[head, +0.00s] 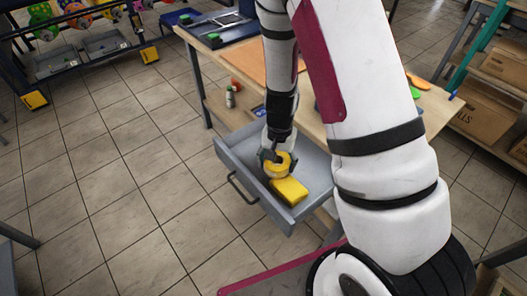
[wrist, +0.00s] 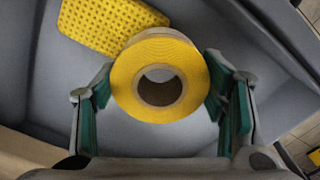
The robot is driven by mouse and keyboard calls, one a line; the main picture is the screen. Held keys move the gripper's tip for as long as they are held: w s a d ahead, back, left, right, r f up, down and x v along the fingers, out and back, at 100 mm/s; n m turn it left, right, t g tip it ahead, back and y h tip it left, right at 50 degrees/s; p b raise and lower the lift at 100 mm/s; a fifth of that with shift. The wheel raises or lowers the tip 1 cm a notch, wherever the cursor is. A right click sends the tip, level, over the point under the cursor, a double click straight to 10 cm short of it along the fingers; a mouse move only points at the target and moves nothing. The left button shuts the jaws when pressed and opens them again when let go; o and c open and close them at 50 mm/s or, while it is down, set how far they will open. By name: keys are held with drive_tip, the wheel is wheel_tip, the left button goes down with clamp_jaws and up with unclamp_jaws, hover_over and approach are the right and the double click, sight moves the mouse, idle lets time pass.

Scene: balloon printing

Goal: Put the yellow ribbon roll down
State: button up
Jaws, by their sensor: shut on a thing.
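The yellow ribbon roll (wrist: 183,57) has a brown cardboard core and sits between the two green-padded fingers of my gripper (wrist: 160,90) in the wrist view. My gripper is shut on it. In the head view my gripper (head: 276,158) points down into the open grey drawer (head: 234,156), with the roll (head: 284,165) at its tips. I cannot tell whether the roll touches the drawer floor.
A yellow perforated block (head: 289,191) lies in the drawer beside the roll; it also shows at the wrist view's top left (wrist: 100,24). The wooden workbench (head: 330,100) stands above the drawer. Grey drawer floor around the block is bare.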

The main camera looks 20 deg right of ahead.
drive_tip(key=w+a, duration=0.1)
drive_tip(key=w, duration=0.2)
drive_tip(key=w+a, duration=0.1)
drive_tip(key=w, duration=0.2)
drive_tip(key=w+a+f, duration=0.1)
drive_tip(key=w, duration=0.2)
drive_tip(key=shift+w, duration=0.25)
drive_tip(key=shift+s+f, duration=0.1)
drive_tip(key=shift+f, duration=1.6)
drive_tip(key=shift+f+b, duration=0.15)
drive_tip(key=shift+b, duration=0.15)
drive_tip(key=o, duration=1.2)
